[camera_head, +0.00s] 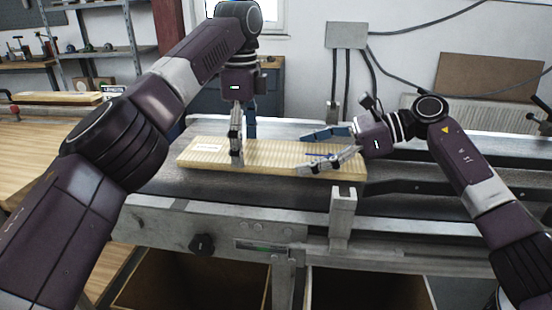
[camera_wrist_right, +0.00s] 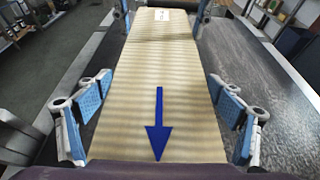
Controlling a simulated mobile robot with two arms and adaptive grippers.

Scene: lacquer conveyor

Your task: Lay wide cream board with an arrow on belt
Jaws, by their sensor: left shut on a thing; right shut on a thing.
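The wide cream board (camera_head: 275,152) lies flat and lengthwise over the dark belt (camera_head: 165,182); I cannot tell whether it touches the belt. My left gripper (camera_head: 243,148) reaches down from above and is shut across the board, left of its middle. My right gripper (camera_head: 302,153) comes in from the right and is shut across the right part, one finger along each long edge. In the right wrist view, the board (camera_wrist_right: 165,75) runs away between the fingers. Its blue arrow (camera_wrist_right: 158,125) points towards my wrist, and a white label (camera_wrist_right: 163,15) sits near the far end.
A metal bracket (camera_head: 343,208) stands on the conveyor's front rail (camera_head: 220,228), just before the board's right end. A grey box (camera_head: 346,35) with cables is on the back wall. Another board (camera_head: 55,97) lies on a bench at the left. Open bins (camera_head: 190,280) stand under the conveyor.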

